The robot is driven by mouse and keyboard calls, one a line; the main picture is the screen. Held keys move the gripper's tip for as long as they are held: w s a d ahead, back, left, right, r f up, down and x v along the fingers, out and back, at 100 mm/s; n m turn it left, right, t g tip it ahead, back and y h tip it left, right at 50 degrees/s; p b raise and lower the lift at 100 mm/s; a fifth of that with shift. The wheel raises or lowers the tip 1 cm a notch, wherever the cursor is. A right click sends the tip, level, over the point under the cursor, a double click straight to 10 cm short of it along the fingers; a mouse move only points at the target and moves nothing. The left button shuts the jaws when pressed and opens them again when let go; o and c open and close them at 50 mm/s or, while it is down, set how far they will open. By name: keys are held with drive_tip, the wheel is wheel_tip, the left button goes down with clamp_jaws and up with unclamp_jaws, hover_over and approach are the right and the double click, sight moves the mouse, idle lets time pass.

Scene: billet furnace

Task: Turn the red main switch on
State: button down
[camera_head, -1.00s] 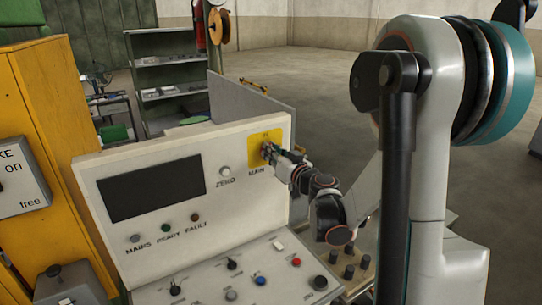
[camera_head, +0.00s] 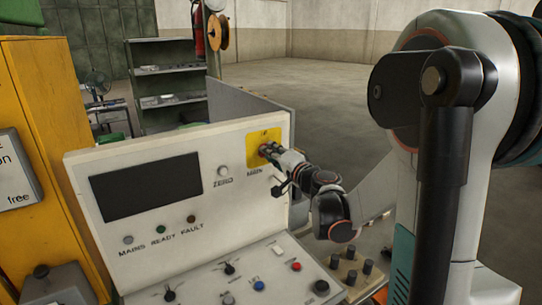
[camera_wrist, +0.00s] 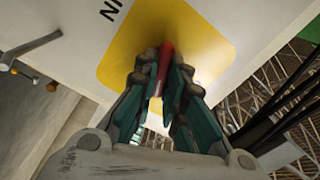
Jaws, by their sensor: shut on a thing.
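The red main switch (camera_wrist: 166,62) stands on a yellow plate (camera_wrist: 118,62) in the wrist view. In the head view the yellow plate (camera_head: 254,151) is at the upper right of the white console face, above the word MAIN. My gripper (camera_wrist: 164,82) is shut on the red switch, with a finger on each side of it. In the head view my gripper (camera_head: 268,152) reaches the plate from the right and hides most of the switch. The switch's exact angle is hard to tell.
The console (camera_head: 225,195) has a dark screen (camera_head: 146,187), a ZERO button (camera_head: 223,171), several lamps and a sloped panel of knobs below. A yellow cabinet (camera_head: 50,130) stands at the left. Shelves (camera_head: 170,85) stand behind. The floor at the back right is clear.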

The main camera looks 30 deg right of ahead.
drive_tip(key=shift+f+m+b, duration=0.15)
drive_tip(key=shift+m+b, duration=0.4)
drive_tip(key=shift+m, duration=1.65)
drive_tip(key=c, duration=1.7)
unclamp_jaws()
drive_tip(key=shift+o, duration=0.2)
drive_tip(key=s, duration=1.2)
drive_tip(key=shift+d, duration=0.25)
drive_tip(key=shift+a, duration=0.1)
